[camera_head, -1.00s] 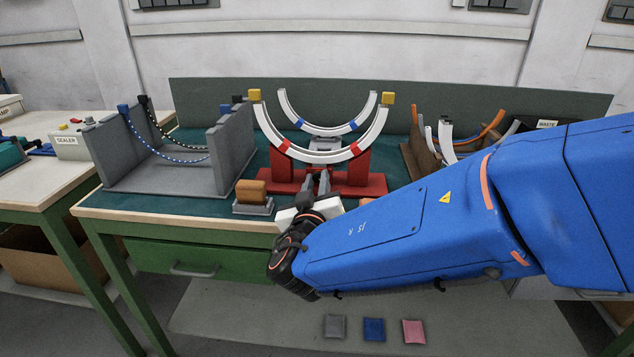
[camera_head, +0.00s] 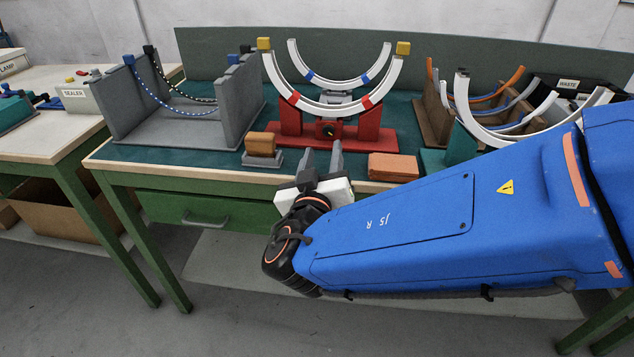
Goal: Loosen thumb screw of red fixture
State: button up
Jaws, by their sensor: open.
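The red fixture (camera_head: 372,137) stands on the green-topped workbench and cradles white arcs (camera_head: 335,107) with red and blue bands and yellow end blocks. A dark round knob with a brassy centre, which looks like the thumb screw (camera_head: 327,129), is on its front, between the red uprights. My gripper (camera_head: 323,150) is in front of and just below the fixture, near the bench's front edge. Its two grey fingers point up toward the knob, apart and with nothing visible between them. I cannot tell the exact gap from the fingertips to the knob.
An orange-brown block (camera_head: 261,144) on a grey base sits left of my gripper, and a flat terracotta block (camera_head: 393,167) sits right. A grey rack (camera_head: 236,105) with beaded strands stands left. A teal stand (camera_head: 447,154) with a white arc and a brown bin of arcs are right.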

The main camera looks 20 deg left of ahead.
jog(key=v, duration=0.9)
jog(key=shift+s+d, duration=0.1)
jog(key=m, duration=0.5)
send_near(328, 133)
jog(key=x, duration=0.7)
jog(key=shift+w, duration=0.2)
dwell(0.4)
jog(key=shift+n, duration=0.3)
grip_shut()
